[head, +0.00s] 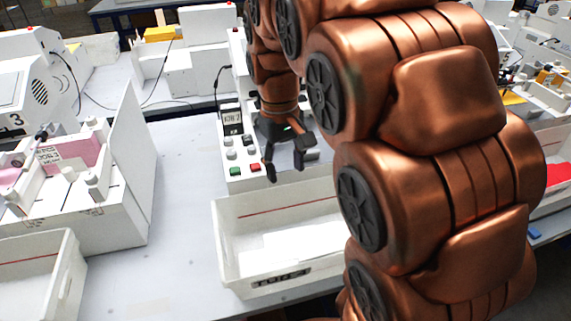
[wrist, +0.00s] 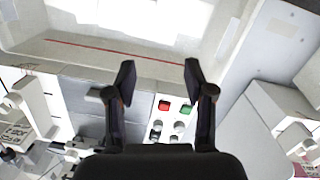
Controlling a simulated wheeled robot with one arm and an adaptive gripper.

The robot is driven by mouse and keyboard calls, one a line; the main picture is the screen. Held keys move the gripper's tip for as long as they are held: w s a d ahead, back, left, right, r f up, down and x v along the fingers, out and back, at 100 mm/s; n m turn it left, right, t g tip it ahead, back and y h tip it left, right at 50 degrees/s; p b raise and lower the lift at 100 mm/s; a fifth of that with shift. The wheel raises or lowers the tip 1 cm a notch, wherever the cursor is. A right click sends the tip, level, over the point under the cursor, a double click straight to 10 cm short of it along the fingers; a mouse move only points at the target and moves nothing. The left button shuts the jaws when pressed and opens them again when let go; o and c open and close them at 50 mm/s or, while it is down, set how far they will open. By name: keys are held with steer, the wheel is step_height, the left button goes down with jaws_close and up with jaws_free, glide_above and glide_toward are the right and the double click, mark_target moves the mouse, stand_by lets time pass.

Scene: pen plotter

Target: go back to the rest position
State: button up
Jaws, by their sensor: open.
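My gripper (head: 285,160) hangs from my copper arm, fingers down, above the front of a white control panel (head: 233,155) in the head view. In the wrist view my gripper (wrist: 158,80) has its two dark fingers spread apart with nothing between them. Past the fingers, the panel's red button (wrist: 165,105) and green button (wrist: 186,109) show. In the head view the green button (head: 235,171) and red button (head: 255,167) lie just left of the fingers. My arm hides part of the panel and what stands behind it.
A white bin (head: 232,270) with paper inside stands in front of the panel. A white machine with a pink block (head: 75,152) is at left, beside another bin (head: 72,270). Bare grey tabletop (head: 185,180) lies between. A red-topped item (head: 558,174) is at right.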

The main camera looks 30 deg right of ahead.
steer(key=shift+s, duration=0.1)
steer(key=s+a+f, duration=0.2)
steer(key=s+f, duration=0.2)
steer(key=s, duration=0.6)
steer(key=s+a+f, duration=0.2)
steer(key=s+f, duration=0.2)
steer(key=s, duration=0.6)
steer(key=shift+s+a+g, duration=0.2)
steer(key=shift+a+g, duration=0.1)
